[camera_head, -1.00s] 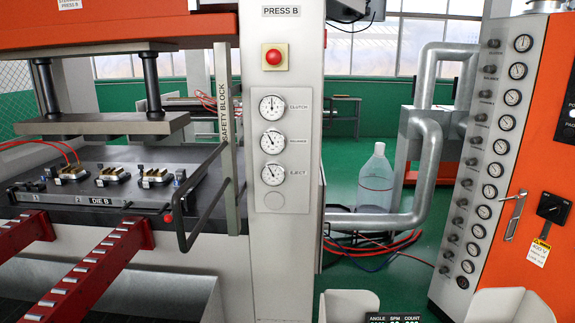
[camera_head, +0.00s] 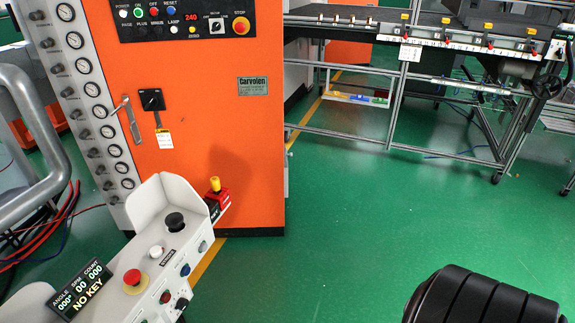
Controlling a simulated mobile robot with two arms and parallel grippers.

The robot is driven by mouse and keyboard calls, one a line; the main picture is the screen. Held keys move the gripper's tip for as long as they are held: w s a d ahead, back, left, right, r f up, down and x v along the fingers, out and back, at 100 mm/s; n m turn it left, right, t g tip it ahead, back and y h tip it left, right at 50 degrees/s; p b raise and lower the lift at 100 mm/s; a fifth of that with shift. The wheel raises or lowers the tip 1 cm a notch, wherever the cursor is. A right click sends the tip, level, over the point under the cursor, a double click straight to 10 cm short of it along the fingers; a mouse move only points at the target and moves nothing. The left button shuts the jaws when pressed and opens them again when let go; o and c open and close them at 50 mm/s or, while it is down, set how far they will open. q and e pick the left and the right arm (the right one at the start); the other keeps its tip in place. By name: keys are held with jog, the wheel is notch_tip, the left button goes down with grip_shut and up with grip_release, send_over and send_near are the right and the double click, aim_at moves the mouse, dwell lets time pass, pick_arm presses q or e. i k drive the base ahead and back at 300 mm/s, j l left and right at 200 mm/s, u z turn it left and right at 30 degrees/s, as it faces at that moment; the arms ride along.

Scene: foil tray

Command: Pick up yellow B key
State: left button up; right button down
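I cannot make out a key marked B. A red block with a yellow top (camera_head: 214,187) is on the side of the white control pedestal (camera_head: 150,250); I cannot tell whether it is a key. The pedestal's display (camera_head: 82,290) reads "NO KEY". Small coloured pieces (camera_head: 357,98), some yellow, lie on a low shelf of the rack at the back, too small to identify. Neither gripper shows in the head view.
An orange cabinet (camera_head: 215,130) with gauges stands behind the pedestal. A metal-framed rack (camera_head: 390,115) with a ruled rail and yellow-red clamps stands at the back right. Green floor is open in the middle. A dark ribbed shape fills the lower right corner.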

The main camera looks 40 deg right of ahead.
aim_at(214, 184)
jog(key=z, duration=0.85)
jog(key=i+l+u, duration=0.05)
